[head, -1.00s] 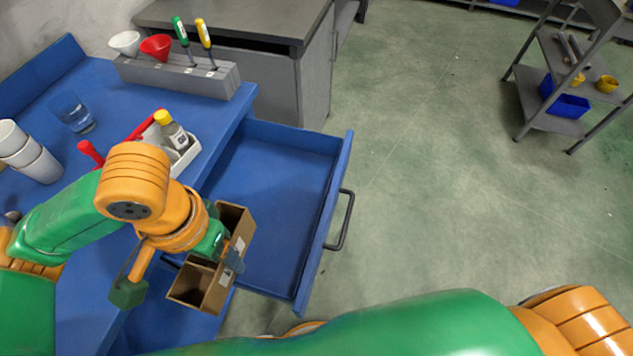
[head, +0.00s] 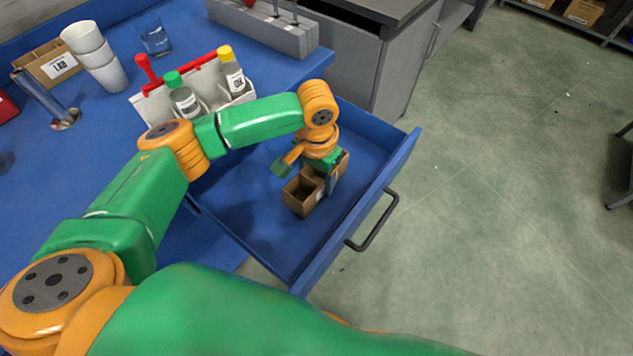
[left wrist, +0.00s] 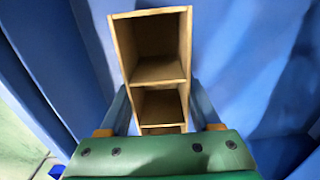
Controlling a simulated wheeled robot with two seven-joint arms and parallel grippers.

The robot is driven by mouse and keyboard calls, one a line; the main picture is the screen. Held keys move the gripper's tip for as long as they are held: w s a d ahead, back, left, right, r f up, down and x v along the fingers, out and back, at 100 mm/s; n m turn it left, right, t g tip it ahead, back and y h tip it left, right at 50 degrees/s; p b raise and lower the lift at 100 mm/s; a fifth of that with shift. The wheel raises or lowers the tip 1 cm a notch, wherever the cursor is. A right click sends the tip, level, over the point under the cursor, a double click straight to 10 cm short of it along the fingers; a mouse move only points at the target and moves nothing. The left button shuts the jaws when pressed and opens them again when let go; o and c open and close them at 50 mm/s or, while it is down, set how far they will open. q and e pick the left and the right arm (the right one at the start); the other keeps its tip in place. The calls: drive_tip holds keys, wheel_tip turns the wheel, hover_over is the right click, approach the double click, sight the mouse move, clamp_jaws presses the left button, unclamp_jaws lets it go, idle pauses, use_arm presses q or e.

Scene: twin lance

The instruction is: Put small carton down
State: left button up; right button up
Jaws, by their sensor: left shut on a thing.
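The small carton (head: 303,197) is a brown, open-topped box with a divider, in the head view over the open blue drawer (head: 376,190). My left gripper (head: 328,177) is shut on it, and the arm partly hides its far end. In the left wrist view the carton (left wrist: 158,77) sits between the two fingers of the left gripper (left wrist: 159,108), with its compartments empty. Blue drawer surfaces surround it. I cannot tell whether its base touches the drawer floor. My right gripper is not in view.
A white carrier (head: 209,97) with capped bottles and a red handle stands on the blue bench. White cups (head: 95,55), a glass (head: 153,36) and a cardboard box labelled LAB (head: 50,64) are behind it. The drawer floor left of the carton is bare.

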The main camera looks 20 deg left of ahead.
use_arm(q)
drive_tip(key=shift+f, duration=0.55)
drive_tip(key=shift+f, duration=0.1)
drive_tip(key=o, duration=1.3)
drive_tip(key=shift+o, duration=0.2)
wheel_tip(320, 180, up, 12)
drive_tip(key=p, duration=0.1)
